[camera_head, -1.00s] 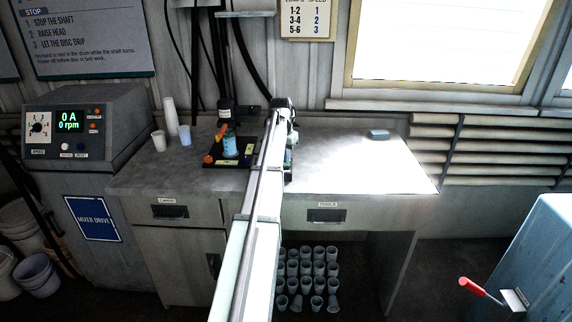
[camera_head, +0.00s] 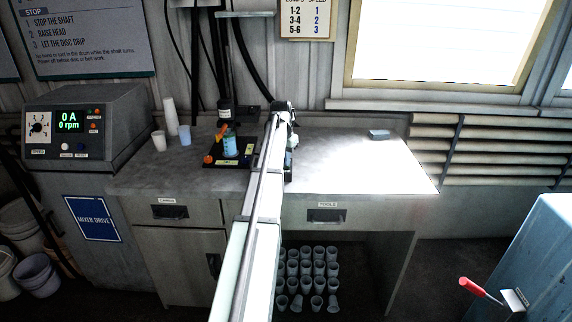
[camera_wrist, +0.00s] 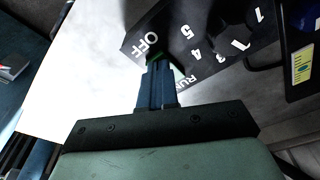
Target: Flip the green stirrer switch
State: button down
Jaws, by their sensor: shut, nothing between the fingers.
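In the wrist view my gripper (camera_wrist: 158,72) is shut and empty. Its blue fingertips reach the edge of a black panel (camera_wrist: 205,40) marked OFF, RUN and numbers. A little green of the stirrer switch (camera_wrist: 179,72) shows beside the fingertips, between the OFF and RUN marks. The fingers hide most of the switch, so I cannot tell its position or whether they touch it. In the head view my arm reaches over the bench and hides the panel; my gripper end (camera_head: 289,160) is low over the bench, right of the stand.
On the bench (camera_head: 345,165), a beaker (camera_head: 231,146) stands on a dark tray with an orange knob. White cups (camera_head: 170,117) stand to the left by the mixer drive box (camera_head: 85,125). A small grey block (camera_head: 379,134) lies to the right.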

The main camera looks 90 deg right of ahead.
dwell(0.3)
notch_tip(320, 180, up, 7)
dwell(1.0)
jog(key=shift+f, duration=0.1)
